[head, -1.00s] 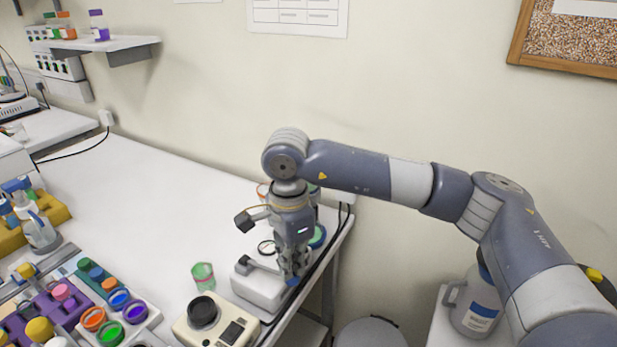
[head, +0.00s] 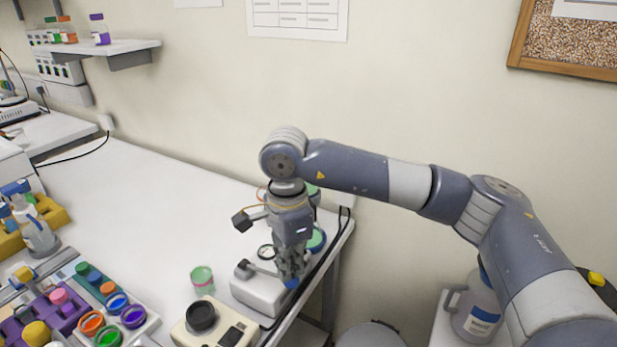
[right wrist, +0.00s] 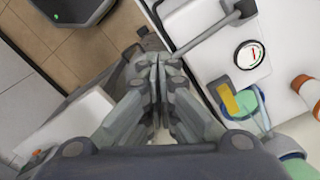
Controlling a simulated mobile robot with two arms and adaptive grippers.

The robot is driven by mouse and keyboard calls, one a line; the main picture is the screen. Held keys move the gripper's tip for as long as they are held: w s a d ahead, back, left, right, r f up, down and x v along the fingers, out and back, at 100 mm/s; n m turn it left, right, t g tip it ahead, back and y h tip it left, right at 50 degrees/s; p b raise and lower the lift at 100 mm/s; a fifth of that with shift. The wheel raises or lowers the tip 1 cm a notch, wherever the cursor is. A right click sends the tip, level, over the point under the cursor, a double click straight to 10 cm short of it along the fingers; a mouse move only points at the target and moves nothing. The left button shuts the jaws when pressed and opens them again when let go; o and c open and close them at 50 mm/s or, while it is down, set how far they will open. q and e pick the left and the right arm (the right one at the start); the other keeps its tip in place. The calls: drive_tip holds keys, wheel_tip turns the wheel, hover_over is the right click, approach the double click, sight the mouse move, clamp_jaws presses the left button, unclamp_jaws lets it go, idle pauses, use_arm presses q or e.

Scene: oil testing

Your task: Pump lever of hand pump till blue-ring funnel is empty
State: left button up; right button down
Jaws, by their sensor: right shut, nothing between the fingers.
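The hand pump (head: 258,290) is a white block at the right end of the bench, with a round gauge (right wrist: 249,54). Its grey lever (right wrist: 208,33) runs in the right wrist view from the pump's top towards my fingertips. A green round top with a blue rim, likely the blue-ring funnel (head: 317,240), shows behind the pump; its fill level cannot be told. My right gripper (head: 291,280) is shut and empty, pointing down at the pump's right side; it also shows in the right wrist view (right wrist: 158,62). Contact with the lever is unclear. My left gripper is not in view.
A cream instrument (head: 215,325) with a black round top stands in front of the pump. A green cup (head: 202,280) stands to its left. Racks with coloured caps (head: 108,310) fill the front left. A large jug (head: 478,310) stands right, past the bench edge. The bench middle is clear.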

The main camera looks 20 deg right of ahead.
drive_tip(key=r+p, duration=0.1)
drive_tip(key=r, duration=0.1)
drive_tip(key=r+p, duration=0.1)
drive_tip(key=r, duration=0.1)
drive_tip(key=w+a+r+p, duration=0.1)
drive_tip(key=r, duration=0.1)
drive_tip(key=shift+w+r, duration=0.1)
drive_tip(key=shift+r, duration=0.05)
idle(1.5)
drive_tip(key=shift+f+b, duration=1.05)
drive_tip(key=shift+f, duration=0.25)
drive_tip(key=shift+d+r, duration=0.1)
drive_tip(key=shift+s+d+f+b, duration=0.2)
drive_tip(key=shift+s+f+b, duration=0.1)
drive_tip(key=shift+f+b, duration=0.4)
